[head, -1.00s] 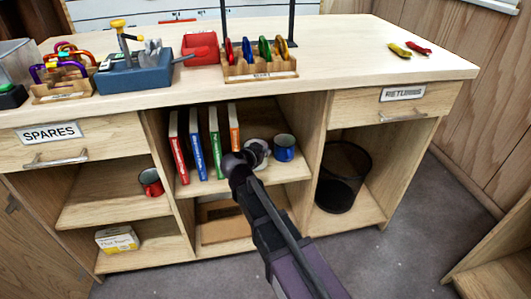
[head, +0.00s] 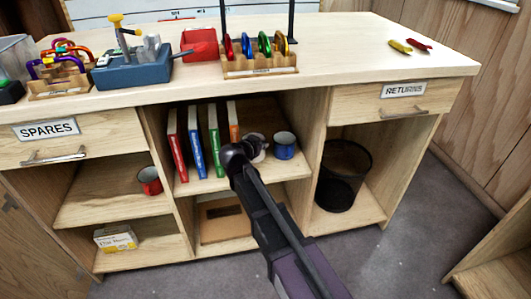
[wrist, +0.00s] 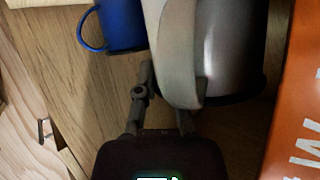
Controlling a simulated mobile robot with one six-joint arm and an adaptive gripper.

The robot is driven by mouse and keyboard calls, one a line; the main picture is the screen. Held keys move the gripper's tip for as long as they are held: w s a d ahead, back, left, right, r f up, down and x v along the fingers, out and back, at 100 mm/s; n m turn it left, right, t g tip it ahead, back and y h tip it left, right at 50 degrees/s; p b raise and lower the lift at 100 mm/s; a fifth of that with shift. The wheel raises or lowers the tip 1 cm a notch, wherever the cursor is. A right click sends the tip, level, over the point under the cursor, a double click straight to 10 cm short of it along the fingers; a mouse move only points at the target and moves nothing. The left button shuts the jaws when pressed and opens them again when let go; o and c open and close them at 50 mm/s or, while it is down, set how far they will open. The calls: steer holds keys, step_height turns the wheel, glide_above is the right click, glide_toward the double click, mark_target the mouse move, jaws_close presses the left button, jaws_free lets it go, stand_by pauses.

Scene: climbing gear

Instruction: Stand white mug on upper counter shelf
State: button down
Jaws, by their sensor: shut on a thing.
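The white mug (wrist: 230,45) shows in the wrist view with its broad pale handle (wrist: 178,60) between the fingertips of my gripper (wrist: 165,95). My gripper is shut on that handle. In the head view the white mug (head: 258,145) is mostly hidden behind my gripper (head: 240,153). It is inside the middle bay, over the upper counter shelf (head: 290,170). I cannot tell whether its base touches the shelf. A blue mug (head: 284,146) stands close to its right in the head view and also shows in the wrist view (wrist: 122,25).
Several upright books stand left of the mug, the orange one (head: 233,122) nearest; it also shows in the wrist view (wrist: 300,110). Bay side panels (head: 307,130) and the countertop (head: 330,70) enclose the space. A red mug (head: 149,181) stands in the left bay.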

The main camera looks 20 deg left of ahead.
steer(key=shift+f+b, duration=0.85)
steer(key=shift+f, duration=0.3)
steer(key=shift+f, duration=0.2)
steer(key=c, duration=0.8)
jaws_free()
steer(key=shift+r, duration=0.1)
steer(key=shift+o, duration=0.2)
steer(key=shift+r, duration=0.15)
steer(key=shift+s+r, duration=0.15)
steer(key=shift+s, duration=0.1)
steer(key=p+v, duration=0.5)
steer(key=v, duration=0.6)
steer(key=shift+s, duration=0.2)
steer(key=shift+a, duration=0.1)
